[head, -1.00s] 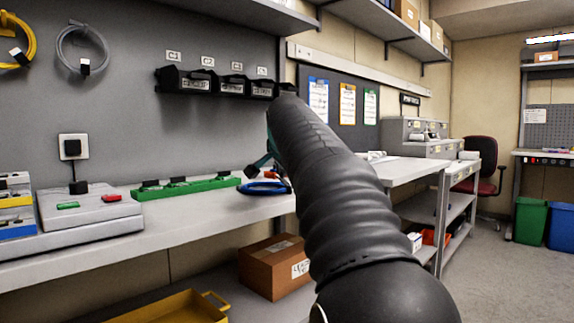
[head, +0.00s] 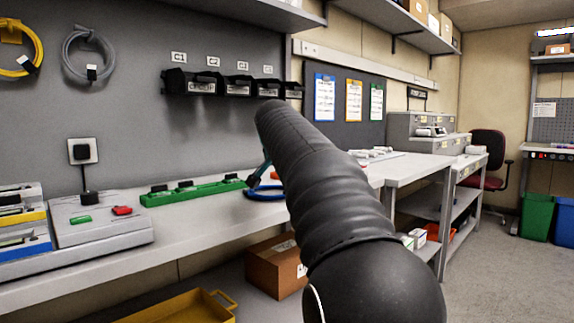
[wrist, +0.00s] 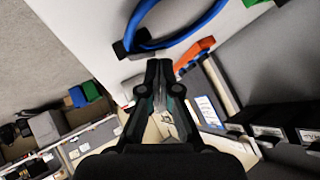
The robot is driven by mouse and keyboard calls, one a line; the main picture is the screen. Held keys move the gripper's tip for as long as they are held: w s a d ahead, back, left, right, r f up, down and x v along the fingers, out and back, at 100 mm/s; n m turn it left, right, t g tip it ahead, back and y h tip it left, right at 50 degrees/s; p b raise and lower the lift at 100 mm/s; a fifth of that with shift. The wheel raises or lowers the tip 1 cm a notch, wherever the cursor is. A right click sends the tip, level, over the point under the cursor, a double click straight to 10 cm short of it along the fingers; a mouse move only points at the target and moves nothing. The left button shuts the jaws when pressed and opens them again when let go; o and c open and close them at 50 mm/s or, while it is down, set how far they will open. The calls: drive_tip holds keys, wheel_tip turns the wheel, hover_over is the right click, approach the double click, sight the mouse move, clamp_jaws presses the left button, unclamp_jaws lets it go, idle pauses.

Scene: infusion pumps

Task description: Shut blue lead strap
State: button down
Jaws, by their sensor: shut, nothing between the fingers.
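The blue lead (head: 262,193) lies coiled on the long bench, just behind my arm in the head view. In the wrist view the blue lead (wrist: 195,30) curves across the top, over a pale surface. A black piece (wrist: 126,47) sits at its left end; I cannot tell whether it is the strap or whether it is closed. My gripper (wrist: 159,68) is shut and empty, its tips just below the lead in that picture and apparently apart from it. In the head view my arm hides most of the gripper.
A green rail (head: 192,192) with black blocks and a grey box (head: 92,220) with a red switch stand left on the bench (head: 200,226). Black bins (head: 237,87) hang on the wall above. A cardboard box (head: 275,267) and yellow tray (head: 185,308) are below.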

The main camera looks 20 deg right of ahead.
drive_tip(key=shift+w+a+r+n+g+h+p, duration=0.25)
drive_tip(key=shift+g+p, duration=0.35)
drive_tip(key=shift+p, duration=0.35)
drive_tip(key=shift+w+f+n+g+h+p, duration=0.25)
drive_tip(key=shift+f+n+g+p, duration=0.1)
drive_tip(key=shift+f+g, duration=0.1)
drive_tip(key=shift+w+a+f, duration=0.15)
drive_tip(key=shift+a+f, duration=0.15)
drive_tip(key=shift+f, duration=0.15)
drive_tip(key=shift+d, duration=0.1)
